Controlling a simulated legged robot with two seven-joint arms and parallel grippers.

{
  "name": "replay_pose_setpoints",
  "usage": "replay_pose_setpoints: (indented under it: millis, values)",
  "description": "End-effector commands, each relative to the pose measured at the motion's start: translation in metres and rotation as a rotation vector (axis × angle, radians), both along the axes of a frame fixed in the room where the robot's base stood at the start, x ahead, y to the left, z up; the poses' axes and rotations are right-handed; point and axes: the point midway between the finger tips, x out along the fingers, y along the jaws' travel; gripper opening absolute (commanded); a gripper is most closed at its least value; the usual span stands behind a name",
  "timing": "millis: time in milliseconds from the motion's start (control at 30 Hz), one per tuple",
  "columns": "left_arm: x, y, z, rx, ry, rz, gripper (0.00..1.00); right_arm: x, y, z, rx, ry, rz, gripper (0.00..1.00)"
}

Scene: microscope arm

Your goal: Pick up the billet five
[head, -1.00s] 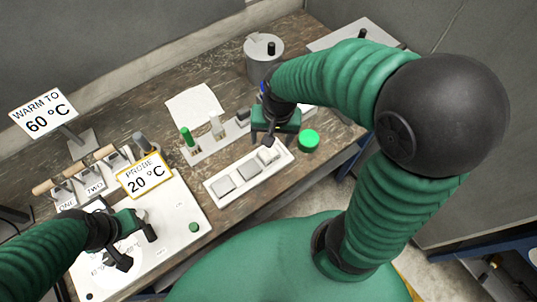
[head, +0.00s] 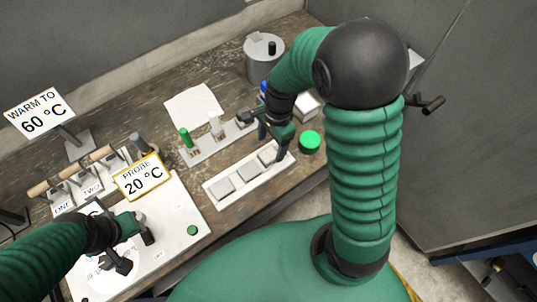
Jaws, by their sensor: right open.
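Several pale square blocks sit in a row on a white tray (head: 213,200): a left block (head: 222,187), a middle block (head: 246,171) and a right block (head: 267,154). I cannot read any number on them, so I cannot tell which is billet five. My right gripper (head: 272,146) is open, fingers pointing down, at the right block. One finger reaches down beside that block's right side; I cannot tell whether it touches. My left gripper (head: 136,252) hangs over the white panel at lower left, with its fingers apart and nothing seen between them.
A rack (head: 205,151) with green- and white-topped pieces stands behind the tray. A green round button (head: 309,141) is close to the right gripper. A metal pot (head: 264,62) stands at the back. Signs (head: 142,178) and wooden-handled levers (head: 72,172) are at left.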

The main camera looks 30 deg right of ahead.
Motion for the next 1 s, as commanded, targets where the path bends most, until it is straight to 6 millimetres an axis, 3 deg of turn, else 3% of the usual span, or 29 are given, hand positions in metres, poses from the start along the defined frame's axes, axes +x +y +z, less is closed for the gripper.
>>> replay_pose_setpoints:
  millis: [200,433,1000]
  values:
    - [0.000,0.000,0.001,0.000,0.000,0.000,0.36,-0.005,0.009,-0.035,0.001,0.004,-0.001,0.71]
    - [0.000,0.000,0.001,0.000,0.000,0.000,0.36,-0.004,0.010,-0.038,0.001,0.001,0.000,0.71]
    - [0.000,0.000,0.001,0.000,0.000,0.000,0.36,-0.004,0.009,-0.037,0.000,0.001,0.001,0.00]
